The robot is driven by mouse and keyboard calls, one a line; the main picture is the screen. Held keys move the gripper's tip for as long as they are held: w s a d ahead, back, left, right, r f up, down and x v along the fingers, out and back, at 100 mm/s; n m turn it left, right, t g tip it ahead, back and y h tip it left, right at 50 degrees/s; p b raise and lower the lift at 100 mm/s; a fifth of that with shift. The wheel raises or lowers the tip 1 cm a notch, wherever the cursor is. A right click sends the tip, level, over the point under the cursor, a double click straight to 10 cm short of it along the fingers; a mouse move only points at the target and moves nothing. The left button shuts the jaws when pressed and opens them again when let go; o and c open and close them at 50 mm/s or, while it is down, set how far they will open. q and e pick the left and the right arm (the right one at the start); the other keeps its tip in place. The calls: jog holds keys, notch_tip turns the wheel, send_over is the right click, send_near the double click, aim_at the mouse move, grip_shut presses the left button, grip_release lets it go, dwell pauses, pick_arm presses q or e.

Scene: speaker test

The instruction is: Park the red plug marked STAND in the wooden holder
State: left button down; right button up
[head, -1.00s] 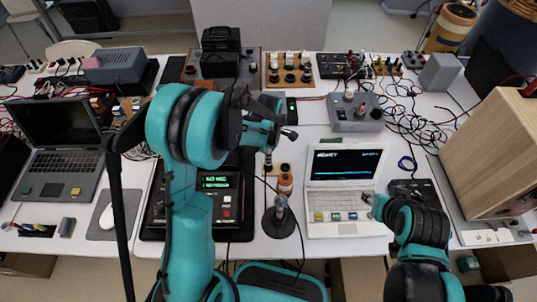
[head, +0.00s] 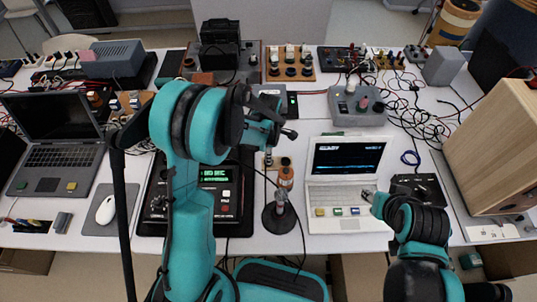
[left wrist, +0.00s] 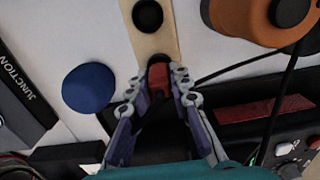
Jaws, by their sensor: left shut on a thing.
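My left gripper (left wrist: 157,90) is shut on a red plug (left wrist: 158,76) in the left wrist view; no marking on it is readable. The plug overlaps the near end of the wooden holder (left wrist: 150,44), a pale strip with a round black hole beyond the plug. I cannot tell whether the plug is in the holder or just above it. In the head view the holder (head: 269,167) is a small pale patch beside the orange bottle, and my left wrist hides the plug. My right gripper (head: 369,196) is over the white laptop's right side; its fingers are too small to read.
A blue round knob or cap (left wrist: 88,88) lies left of the plug, beside a dark box marked JUNCTION (left wrist: 20,85). The white laptop (head: 345,190) stands to the right. Cables cross the table.

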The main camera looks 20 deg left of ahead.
pick_arm(q)
jog(key=shift+f, duration=0.25)
dwell(0.4)
jog(key=c, duration=1.3)
grip_release()
jog(key=shift+r, duration=0.15)
notch_tip(320, 180, up, 12)
jog(key=shift+f, duration=0.1)
jog(key=s+a+r+m+t, duration=0.1)
jog(key=s+r+m+t, duration=0.2)
jog(key=s+m, duration=0.5)
jog(key=s+a+r+m+t, duration=0.1)
jog(key=s+r+m+t, duration=0.2)
jog(key=s+m, duration=0.6)
jog(key=m+t, duration=0.1)
jog(key=m, duration=0.3)
jog(key=shift+a+r, duration=0.4)
